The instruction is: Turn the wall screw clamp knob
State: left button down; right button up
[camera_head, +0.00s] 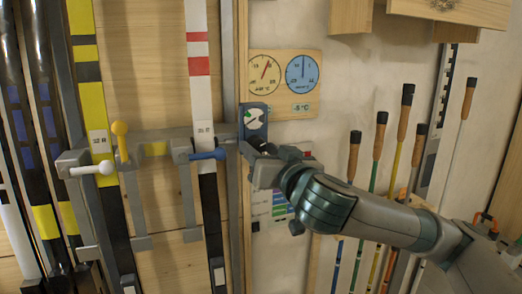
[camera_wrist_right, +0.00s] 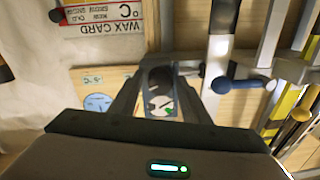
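A small blue-grey plate with a white dial and a green mark (camera_head: 254,119) is fixed to the wooden upright. It also shows between the fingers in the right wrist view (camera_wrist_right: 160,104). A dark rounded part (camera_wrist_right: 160,78), which looks like the clamp knob, sits by this plate between my right fingertips. In the head view my right gripper (camera_head: 262,150) is at the plate's lower edge and hides most of that part. My right gripper's fingers (camera_wrist_right: 161,68) are apart, one on each side of the dark part; contact is not clear. My left gripper is out of view.
A rack with blue (camera_head: 208,155), white (camera_head: 92,169) and yellow (camera_head: 120,130) handles holds skis to the left. Two gauges (camera_head: 285,75) hang above my right gripper. Several cork-handled poles (camera_head: 402,115) stand at the right, behind my right arm.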

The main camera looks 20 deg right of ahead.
jog(key=c, duration=0.7)
jog(key=shift+a, duration=0.1)
jog(key=shift+b, duration=0.35)
jog(key=shift+m+b, duration=0.5)
jog(key=shift+m, duration=1.1)
jog(key=o, duration=1.1)
jog(key=shift+c, duration=0.2)
